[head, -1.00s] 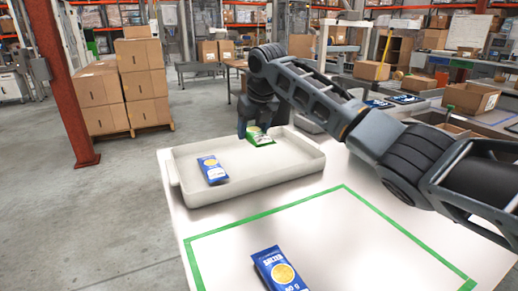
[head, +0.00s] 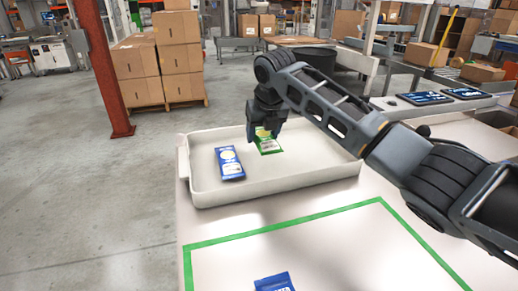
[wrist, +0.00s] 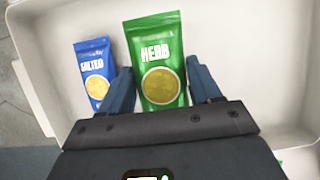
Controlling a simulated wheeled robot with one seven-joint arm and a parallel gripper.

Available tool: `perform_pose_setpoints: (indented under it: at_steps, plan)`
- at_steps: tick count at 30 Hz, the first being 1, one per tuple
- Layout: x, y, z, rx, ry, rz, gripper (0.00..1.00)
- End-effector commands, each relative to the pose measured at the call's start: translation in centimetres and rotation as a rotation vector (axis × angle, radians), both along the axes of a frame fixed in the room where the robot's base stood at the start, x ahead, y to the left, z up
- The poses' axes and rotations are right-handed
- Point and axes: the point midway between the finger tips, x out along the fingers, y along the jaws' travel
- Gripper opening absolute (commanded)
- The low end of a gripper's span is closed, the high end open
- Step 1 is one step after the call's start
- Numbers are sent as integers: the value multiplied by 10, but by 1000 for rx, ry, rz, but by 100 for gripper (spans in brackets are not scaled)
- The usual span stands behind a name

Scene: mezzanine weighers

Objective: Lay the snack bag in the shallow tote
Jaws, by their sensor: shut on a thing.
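My gripper (head: 266,122) is over the shallow tote (head: 285,188), a pale, low-walled tray at the table's far left. It is shut on a green snack bag (head: 269,145). In the wrist view the green bag (wrist: 158,62) reads HERB and stands between the two fingers (wrist: 160,88). The bag is inside the tote's outline; I cannot tell whether it touches the floor. A blue snack bag (head: 229,163) lies in the tote, left of the green one. It reads SALTED in the wrist view (wrist: 95,70).
Another blue bag (head: 274,282) lies on the white table inside a green tape outline (head: 300,222), partly cut off by the frame. Dark flat panels (head: 425,98) lie beyond the tote at right. Stacked cartons (head: 160,65) stand on the floor behind.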

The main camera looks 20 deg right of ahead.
Motion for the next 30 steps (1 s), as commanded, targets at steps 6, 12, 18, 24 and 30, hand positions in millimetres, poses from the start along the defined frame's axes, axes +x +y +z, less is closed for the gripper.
perform_pose_setpoints:
  at_steps: [6,12,18,24,30]
  plan:
    - [-3,14,-10,0,0,-1,33]
    - [-3,13,-32,0,2,-1,33]
    - [-3,13,-49,0,-1,0,33]
    - [-3,13,-49,0,-1,0,33]
    - [-3,13,-50,0,-1,0,73]
